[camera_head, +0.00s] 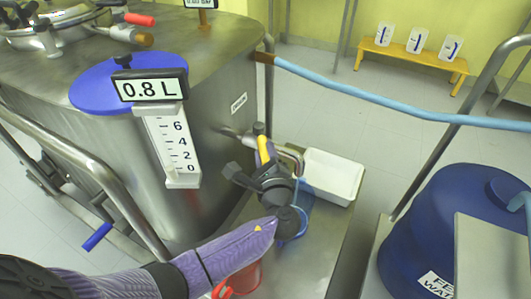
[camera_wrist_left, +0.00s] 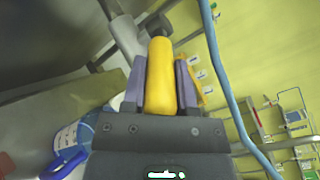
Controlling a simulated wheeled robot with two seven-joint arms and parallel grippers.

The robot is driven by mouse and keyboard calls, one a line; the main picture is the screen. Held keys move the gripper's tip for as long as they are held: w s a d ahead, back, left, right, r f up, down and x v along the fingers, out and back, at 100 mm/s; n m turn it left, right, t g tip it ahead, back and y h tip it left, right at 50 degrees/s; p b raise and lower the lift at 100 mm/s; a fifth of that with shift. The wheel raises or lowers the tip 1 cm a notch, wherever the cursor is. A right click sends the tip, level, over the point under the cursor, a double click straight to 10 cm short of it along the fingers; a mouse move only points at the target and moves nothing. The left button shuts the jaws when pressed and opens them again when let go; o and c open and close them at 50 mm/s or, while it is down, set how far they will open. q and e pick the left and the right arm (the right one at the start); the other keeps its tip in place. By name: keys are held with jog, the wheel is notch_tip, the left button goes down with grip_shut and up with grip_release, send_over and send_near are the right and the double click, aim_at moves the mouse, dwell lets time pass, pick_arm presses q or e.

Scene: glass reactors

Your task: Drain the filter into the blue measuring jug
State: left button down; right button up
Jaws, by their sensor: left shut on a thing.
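The filter is the large steel vessel (camera_head: 215,100) on the left, with a drain pipe (camera_head: 290,155) low on its side. My left gripper (camera_head: 266,164) is shut on the yellow valve handle (camera_head: 263,150) at this pipe. In the left wrist view the yellow handle (camera_wrist_left: 160,75) lies between the two fingers. The blue measuring jug (camera_head: 303,212) stands below the valve, mostly hidden behind my gripper and wrist. In the left wrist view the jug (camera_wrist_left: 66,140) shows at the lower left. I cannot see whether liquid flows. My right gripper is not in view.
A display on the vessel reads 0.8 L, above a level scale (camera_head: 172,150). A white tray (camera_head: 345,160) stands beside the jug, a red container (camera_head: 245,278) nearer. A blue drum (camera_head: 420,220) stands right. A light-blue hose (camera_head: 380,103) crosses above. A yellow bench (camera_head: 410,56) is far back.

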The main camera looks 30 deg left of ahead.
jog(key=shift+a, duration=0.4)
pick_arm(q)
jog(key=shift+f, duration=0.1)
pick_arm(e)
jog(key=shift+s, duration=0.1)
